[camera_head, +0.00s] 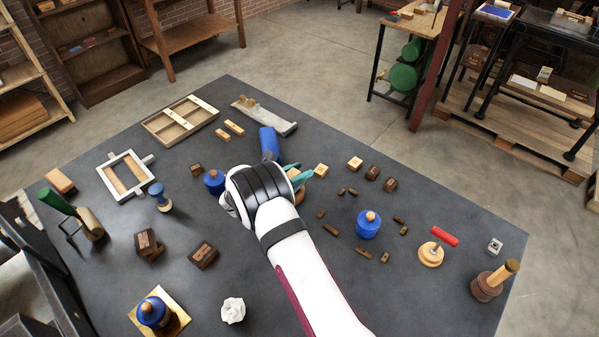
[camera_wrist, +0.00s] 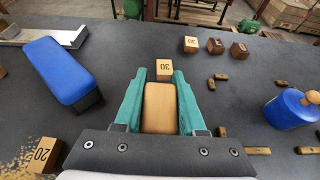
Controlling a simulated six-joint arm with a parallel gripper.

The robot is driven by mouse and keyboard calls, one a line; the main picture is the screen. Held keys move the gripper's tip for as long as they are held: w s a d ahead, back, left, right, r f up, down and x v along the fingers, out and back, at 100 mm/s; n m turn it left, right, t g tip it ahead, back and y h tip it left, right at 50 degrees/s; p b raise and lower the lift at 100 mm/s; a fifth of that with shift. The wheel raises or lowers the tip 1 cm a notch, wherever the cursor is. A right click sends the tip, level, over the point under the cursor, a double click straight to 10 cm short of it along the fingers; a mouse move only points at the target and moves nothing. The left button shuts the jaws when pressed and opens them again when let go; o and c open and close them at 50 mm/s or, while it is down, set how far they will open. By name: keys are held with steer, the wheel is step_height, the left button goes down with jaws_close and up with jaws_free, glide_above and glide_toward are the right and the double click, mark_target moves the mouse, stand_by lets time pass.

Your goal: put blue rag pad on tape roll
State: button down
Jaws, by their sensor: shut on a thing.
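My gripper (camera_wrist: 160,78) has teal fingers on both sides of a tan, rounded wooden piece (camera_wrist: 162,108), shut on it. In the head view my arm mostly hides this piece, and I cannot tell what is below it. Round blue pads with wooden knobs stand on the table: one right of my arm (camera_head: 368,226), also in the wrist view (camera_wrist: 288,110), one left of my gripper (camera_head: 214,183), and one on a gold plate at the front (camera_head: 152,313). A long blue block with a dark base (camera_head: 268,142) lies beyond my gripper. I cannot make out a tape roll.
The dark table (camera_head: 300,290) holds several small wooden blocks and dark type pieces around my gripper.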

steer(key=shift+f, duration=0.25)
steer(key=shift+f, duration=0.1)
steer(key=c, duration=0.5)
jaws_free()
